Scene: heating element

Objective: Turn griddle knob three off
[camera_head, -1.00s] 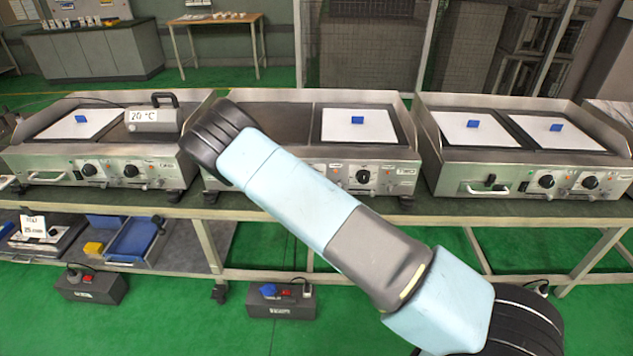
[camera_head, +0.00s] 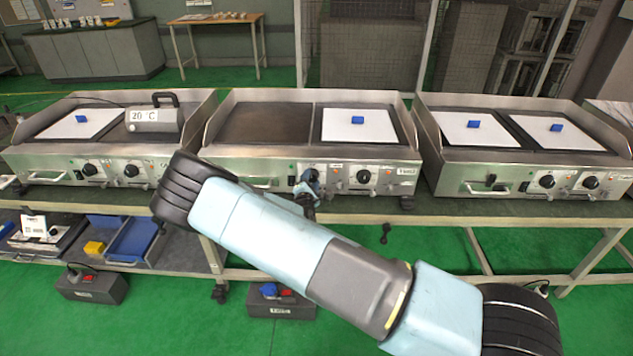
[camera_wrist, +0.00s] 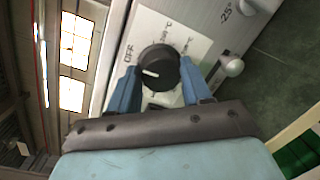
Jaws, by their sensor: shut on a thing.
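In the wrist view, a round black knob (camera_wrist: 158,66) with a white pointer mark sits on a pale dial plate with an OFF label (camera_wrist: 128,52) and temperature labels. The pointer mark lies on the knob's left side, below the direction of OFF. My gripper (camera_wrist: 160,82) has one blue finger on each side of the knob and is shut on it. In the head view, my gripper (camera_head: 309,182) is at the left knob of the middle griddle (camera_head: 262,165), mostly covering that knob. The same griddle's right knob (camera_head: 363,176) is free.
A left griddle (camera_head: 40,163) with a grey handled block (camera_head: 152,120) and a right griddle (camera_head: 470,165) stand on the same bench. White plates with blue blocks lie on the griddles. A round metal fitting (camera_wrist: 232,67) is near the right finger.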

